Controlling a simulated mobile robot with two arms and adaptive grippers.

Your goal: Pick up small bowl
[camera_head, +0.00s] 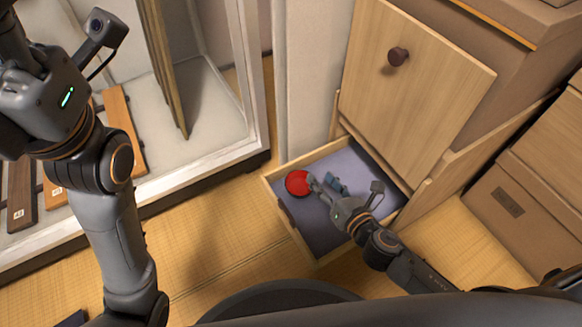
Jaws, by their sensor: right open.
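A small red bowl (298,183) lies in the far left corner of an open, low drawer (316,222). My right gripper (324,184) reaches over the drawer from the lower right. It is open, with one finger at the right edge of the bowl and the other farther right. I cannot tell whether that finger touches the bowl. The finger overlaps part of the bowl's right rim. My left arm rises along the left side, but its fingertips are out of the picture.
The drawer has a grey-violet floor and wooden walls. A wooden cabinet front (415,85) with a dark round knob (398,57) stands behind it. A white-framed cabinet (200,172) is on the left. Tatami floor (215,245) lies open left of the drawer.

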